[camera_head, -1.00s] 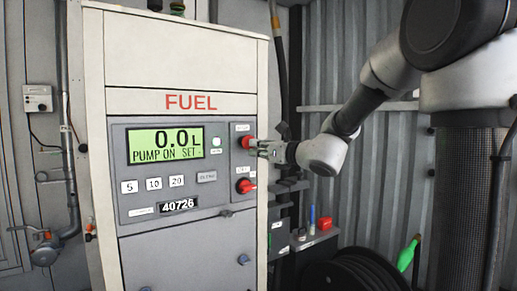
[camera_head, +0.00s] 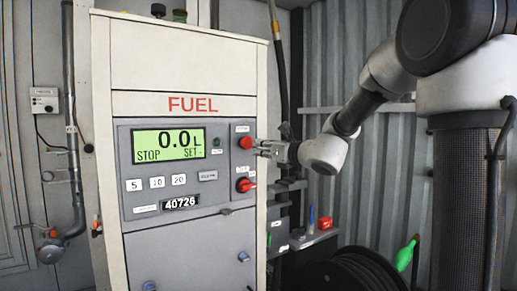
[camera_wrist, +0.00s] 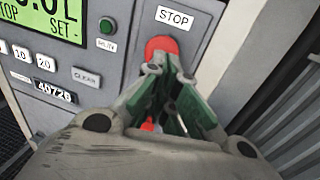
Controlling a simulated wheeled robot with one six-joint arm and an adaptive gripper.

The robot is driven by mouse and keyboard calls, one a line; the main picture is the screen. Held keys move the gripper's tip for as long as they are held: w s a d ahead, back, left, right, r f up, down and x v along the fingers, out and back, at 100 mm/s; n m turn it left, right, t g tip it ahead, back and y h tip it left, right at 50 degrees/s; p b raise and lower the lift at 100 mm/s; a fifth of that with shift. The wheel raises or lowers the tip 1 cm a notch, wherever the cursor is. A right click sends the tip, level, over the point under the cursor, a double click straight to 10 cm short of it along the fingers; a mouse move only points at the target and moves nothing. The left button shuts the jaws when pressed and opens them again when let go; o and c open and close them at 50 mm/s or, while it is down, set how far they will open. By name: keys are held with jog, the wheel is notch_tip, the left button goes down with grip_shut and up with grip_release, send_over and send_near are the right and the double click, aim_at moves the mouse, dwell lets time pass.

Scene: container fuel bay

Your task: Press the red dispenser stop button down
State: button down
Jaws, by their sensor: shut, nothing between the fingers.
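The red stop button (camera_head: 246,142) is on the right side of the fuel dispenser's grey panel (camera_head: 225,200). In the wrist view the red button (camera_wrist: 161,46) sits just below a STOP label (camera_wrist: 174,17). My gripper (camera_head: 262,147) is shut and empty, its fingertips at the button. In the wrist view the fingertips (camera_wrist: 162,66) overlap the button's lower part and hide some of it; they appear to touch it. The green display (camera_head: 168,145) reads 0.0 L, STOP and SET -.
A red rotary switch (camera_head: 245,185) is below the button, partly hidden behind my fingers in the wrist view.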

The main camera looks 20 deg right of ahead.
jog(key=v, duration=1.1)
jog(key=shift+r, duration=0.1)
